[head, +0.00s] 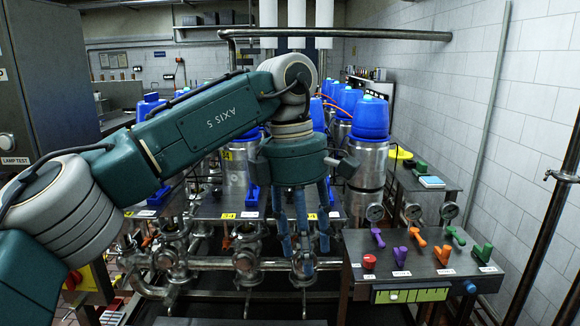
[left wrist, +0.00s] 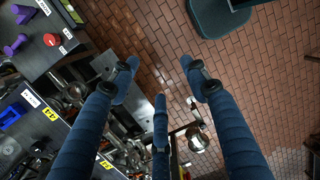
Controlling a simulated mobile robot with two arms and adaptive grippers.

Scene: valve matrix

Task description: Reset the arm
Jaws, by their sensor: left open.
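My left arm, green with pale grey joints (head: 212,115), reaches from the lower left across the middle of the head view. Its left gripper (head: 304,235) points down, with blue fingers spread in front of the valve matrix (head: 246,262). In the left wrist view the fingers of the left gripper (left wrist: 160,82) stand apart with nothing between them. Pipework shows beyond them, and I cannot tell from the pictures whether a finger touches it. The arm hides part of the tanks behind. My right gripper is in neither view.
Steel tanks with blue tops (head: 368,150) stand behind the valves. A control table (head: 420,265) at right carries coloured handles, a red button (head: 369,261) and gauges (head: 413,212). It also shows in the left wrist view (left wrist: 35,40). Brick-patterned floor (left wrist: 260,75) lies open there at right.

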